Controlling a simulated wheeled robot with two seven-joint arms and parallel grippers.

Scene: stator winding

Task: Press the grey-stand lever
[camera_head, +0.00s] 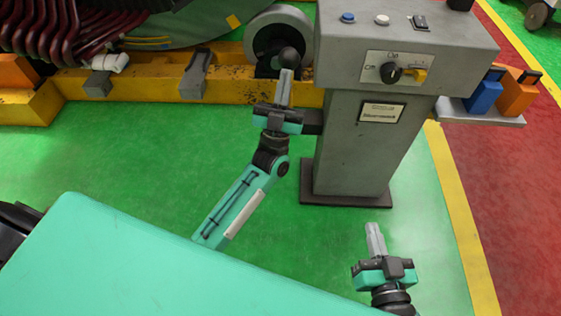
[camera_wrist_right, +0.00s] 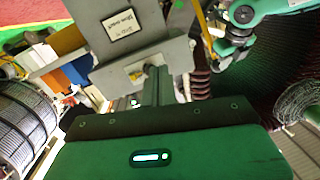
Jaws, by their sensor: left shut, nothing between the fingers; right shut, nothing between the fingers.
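The grey stand (camera_head: 360,140) rises at the upper middle of the head view, its control panel on top. A black ball knob (camera_head: 289,57), which looks like the lever's end, shows just left of the stand's head; the rest of the lever is hidden. My left gripper (camera_head: 286,75) is shut and empty, pointing up, with its tips just below the knob in the picture. I cannot tell whether they touch. My right gripper (camera_head: 373,228) is shut and empty, low in front of the stand's base. Its fingers (camera_wrist_right: 157,78) point towards the stand (camera_wrist_right: 125,30) in the right wrist view.
The panel has a blue button (camera_head: 348,17), a white button (camera_head: 382,19) and a black rotary knob (camera_head: 390,73). A side shelf (camera_head: 480,119) carries blue and orange items. A yellow machine base (camera_head: 140,92) lies behind my left gripper. Green floor (camera_head: 130,150) is open in front.

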